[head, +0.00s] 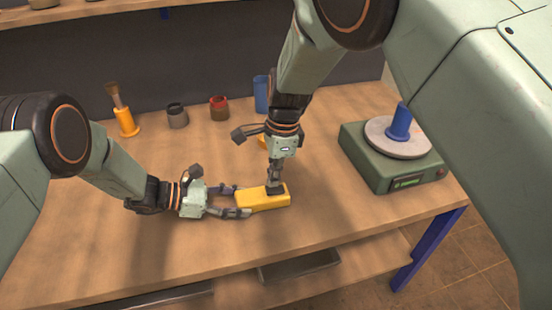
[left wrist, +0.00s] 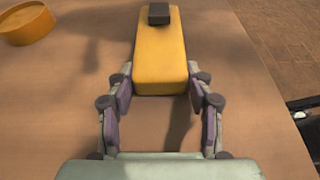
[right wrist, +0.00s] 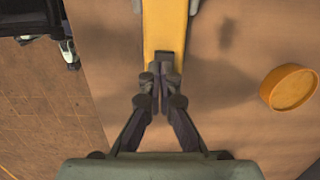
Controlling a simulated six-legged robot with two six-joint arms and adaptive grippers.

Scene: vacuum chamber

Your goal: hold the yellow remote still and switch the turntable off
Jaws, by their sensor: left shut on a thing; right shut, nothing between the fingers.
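The yellow remote (head: 260,202) lies on the workbench, with a dark button (left wrist: 158,14) on top near its far end. My left gripper (head: 243,201) is shut on the near end of the remote, one finger along each side; the left wrist view shows this grip (left wrist: 160,82). My right gripper (head: 275,186) points down over the button, shut and empty; its tips (right wrist: 160,82) are close to the button (right wrist: 164,64). I cannot tell whether they touch it.
A round yellow-orange piece (right wrist: 290,87) lies on the bench beside the remote. A brush in an orange holder (head: 127,122), a grey cup (head: 178,117), a red-brown pot (head: 219,109) and a blue container (head: 261,95) stand at the back. The front bench is mostly clear.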

